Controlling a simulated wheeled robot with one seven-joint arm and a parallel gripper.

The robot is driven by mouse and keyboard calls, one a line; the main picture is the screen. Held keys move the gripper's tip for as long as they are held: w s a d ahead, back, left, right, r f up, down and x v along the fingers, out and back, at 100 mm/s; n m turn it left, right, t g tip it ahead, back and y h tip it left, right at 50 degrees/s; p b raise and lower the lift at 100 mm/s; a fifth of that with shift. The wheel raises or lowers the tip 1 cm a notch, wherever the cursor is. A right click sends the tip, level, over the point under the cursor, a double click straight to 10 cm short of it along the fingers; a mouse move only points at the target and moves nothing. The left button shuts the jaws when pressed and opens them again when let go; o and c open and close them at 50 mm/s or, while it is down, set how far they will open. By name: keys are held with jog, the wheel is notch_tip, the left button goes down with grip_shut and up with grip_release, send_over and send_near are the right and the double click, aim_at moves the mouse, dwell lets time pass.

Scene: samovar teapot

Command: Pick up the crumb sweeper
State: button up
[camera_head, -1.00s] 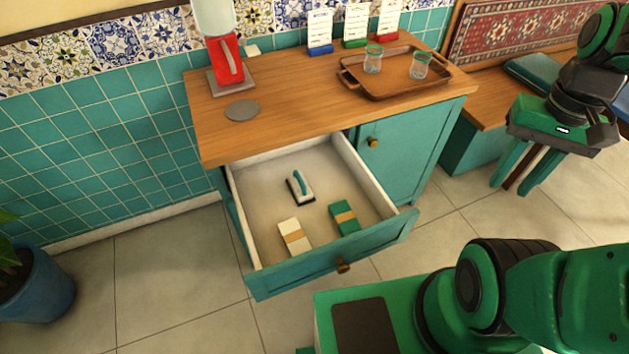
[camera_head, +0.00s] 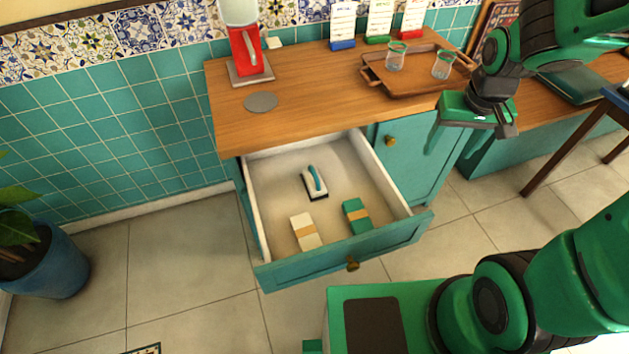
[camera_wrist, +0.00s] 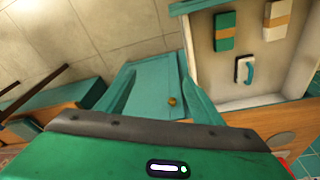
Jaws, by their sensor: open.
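The crumb sweeper (camera_head: 314,183) lies in the open drawer (camera_head: 257,205), toward its back. It has a white body, a dark base edge and a teal handle on top. It also shows in the wrist view (camera_wrist: 244,70), right of my fingers. My gripper (camera_head: 451,150) is open and empty, pointing down in front of the cabinet door, right of the drawer. In the wrist view my gripper's two teal fingers (camera_wrist: 160,88) stand wide apart with the cabinet door between them.
A cream packet (camera_head: 305,231) and a green packet (camera_head: 357,215) lie near the drawer front. On the wooden counter (camera_head: 310,95) stand a red-bodied machine (camera_head: 246,52) and a tray (camera_head: 408,88) with two glasses. A potted plant (camera_head: 40,255) stands at left.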

jog(key=w+a+f+n+t+y, duration=0.1)
jog(key=w+a+f, duration=0.25)
jog(key=a, duration=0.35)
jog(key=w+a+f+n+y, duration=0.1)
jog(key=w+a+f+n, duration=0.1)
jog(key=w+a+f, duration=0.3)
jog(key=n+y, duration=0.1)
jog(key=y, duration=0.1)
send_near(316, 175)
jog(key=shift+t, duration=0.3)
jog(key=x, duration=0.4)
jog(key=shift+s+d+f, duration=0.1)
jog(key=shift+d+f, duration=0.2)
jog(key=shift+x, duration=3.45)
jog(key=shift+r, duration=0.1)
jog(key=c, duration=1.3)
jog(key=shift+w+r, duration=0.15)
jog(key=shift+w, duration=0.05)
notch_tip(316, 175, up, 28)
jog(key=shift+f, duration=0.1)
